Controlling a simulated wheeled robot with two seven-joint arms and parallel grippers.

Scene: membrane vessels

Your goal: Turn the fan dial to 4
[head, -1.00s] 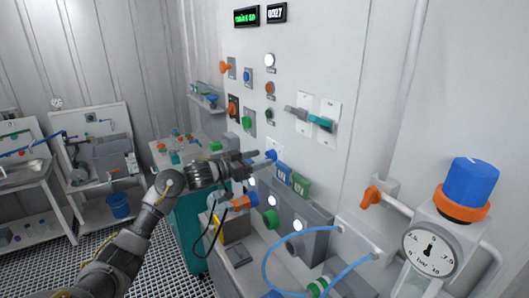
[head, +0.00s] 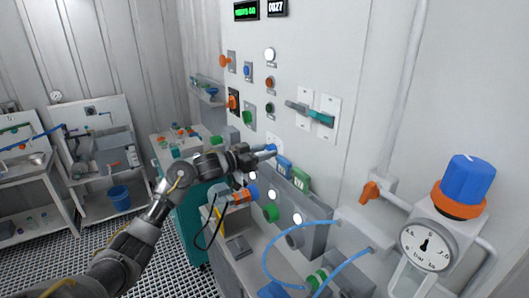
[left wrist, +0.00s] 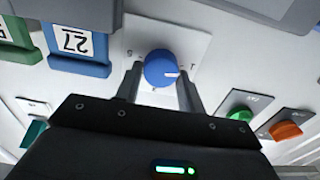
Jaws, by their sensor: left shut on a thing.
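The fan dial is a blue round knob (left wrist: 160,69) on a pale square plate (left wrist: 190,45) on the wall panel. My left gripper (left wrist: 161,82) is shut on it, with one finger on each side of the knob. My right gripper is not in view.
Grey and teal levers (head: 320,118) are above right. Green (left wrist: 240,113) and orange (left wrist: 286,130) knobs sit nearby. A gauge (head: 425,247) stands at the right.

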